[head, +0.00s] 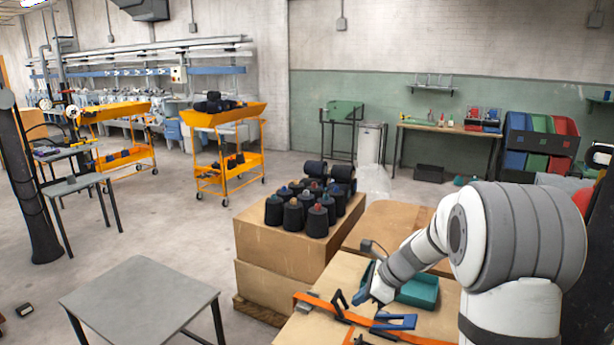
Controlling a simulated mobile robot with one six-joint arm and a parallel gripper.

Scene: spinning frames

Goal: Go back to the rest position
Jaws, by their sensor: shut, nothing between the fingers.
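My arm reaches in from the right, white with grey bands. My gripper (364,294) is at its lower left end, over the near wooden bench top (300,328). It is shut and looks empty. The fingers are small in the picture, and their height above the bench is hard to tell. An orange strap (322,307) lies across the bench just below the gripper, with a black clip-like piece (341,301) to the gripper's left. A blue bracket-like piece (394,321) lies to its lower right.
A teal tray (418,291) sits behind my wrist, partly hidden by the arm. Several dark yarn cones (293,215) stand on a cardboard box (262,245) at the bench's far left. A grey table (140,298) stands front left. Orange carts (225,165) stand farther back, with open floor between.

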